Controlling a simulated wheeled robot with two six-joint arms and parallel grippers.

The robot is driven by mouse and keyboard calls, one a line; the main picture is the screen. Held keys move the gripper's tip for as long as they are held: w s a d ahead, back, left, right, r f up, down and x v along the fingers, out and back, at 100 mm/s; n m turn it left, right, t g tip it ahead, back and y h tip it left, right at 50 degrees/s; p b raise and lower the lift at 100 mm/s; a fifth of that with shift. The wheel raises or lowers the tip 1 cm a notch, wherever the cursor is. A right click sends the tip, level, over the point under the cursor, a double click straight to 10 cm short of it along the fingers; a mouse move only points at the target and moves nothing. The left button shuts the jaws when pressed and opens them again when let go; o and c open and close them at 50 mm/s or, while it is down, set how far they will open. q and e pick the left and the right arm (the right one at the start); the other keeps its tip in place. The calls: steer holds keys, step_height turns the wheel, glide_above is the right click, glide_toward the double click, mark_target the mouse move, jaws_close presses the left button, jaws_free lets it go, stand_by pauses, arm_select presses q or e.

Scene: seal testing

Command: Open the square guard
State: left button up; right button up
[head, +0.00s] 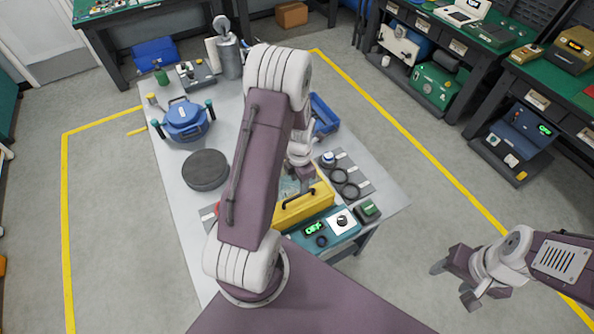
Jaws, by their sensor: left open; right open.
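A yellow box-shaped piece (304,207) with a dark handle bar on its front sits near the table's front edge; it looks like the square guard. A pale, clear-looking area (289,187) shows behind its front wall, and I cannot tell how far the guard is raised. My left gripper (303,181) is over the back part of the yellow guard, open, with its fingers small and partly hidden. Whether it touches the guard is unclear. My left arm hides the guard's left side. My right gripper (454,284) is open and empty, over the floor at the lower right.
The grey table (178,165) holds a blue round vessel (186,120), a dark disc (205,169), a blue tray (322,115), and dark rings (339,175) on a mat. A teal control panel (325,235) with a green display stands directly in front of the guard.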

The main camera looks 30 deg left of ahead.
mark_target(299, 195)
arm_select(q)
steer(key=shift+f+b, duration=3.2)
steer(key=shift+f, duration=0.5)
steer(key=shift+r, duration=0.2)
steer(key=c, duration=0.5)
jaws_close()
